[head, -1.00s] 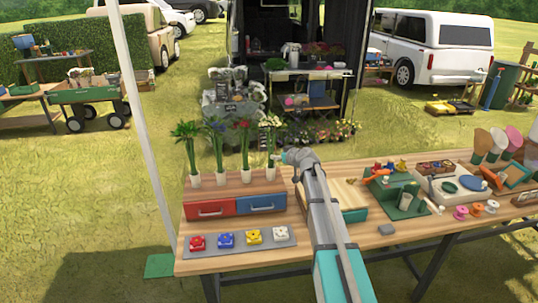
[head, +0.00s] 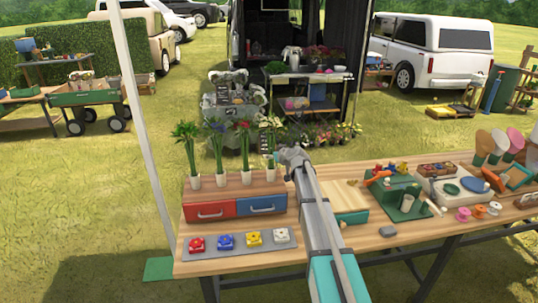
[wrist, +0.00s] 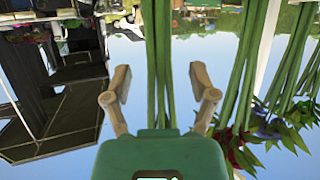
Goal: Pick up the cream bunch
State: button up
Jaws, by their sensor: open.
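The cream bunch (head: 270,132) is the rightmost of the upright bunches in a row on the wooden box, with pale flowers on long green stems in a white pot. My gripper (head: 278,158) is right beside its stems in the head view, just above the pot. In the wrist view, which is upside down, my gripper (wrist: 159,88) is open. Green stems (wrist: 158,55) run between its two fingers, with gaps on both sides. The flower heads of this bunch are hidden behind the gripper body.
The red bunch (head: 243,137) stands left of the cream one, followed by the blue bunch (head: 218,140) and another leafy bunch (head: 187,145). Below are red and blue drawers and a grey strip (head: 237,242) with coloured pieces. A wooden-topped box (head: 344,196) stands right of my arm.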

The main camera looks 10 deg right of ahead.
jog(key=shift+w+a+f, duration=0.2)
jog(key=shift+w+f, duration=0.05)
jog(key=shift+w, duration=0.25)
grip_shut()
dwell(0.4)
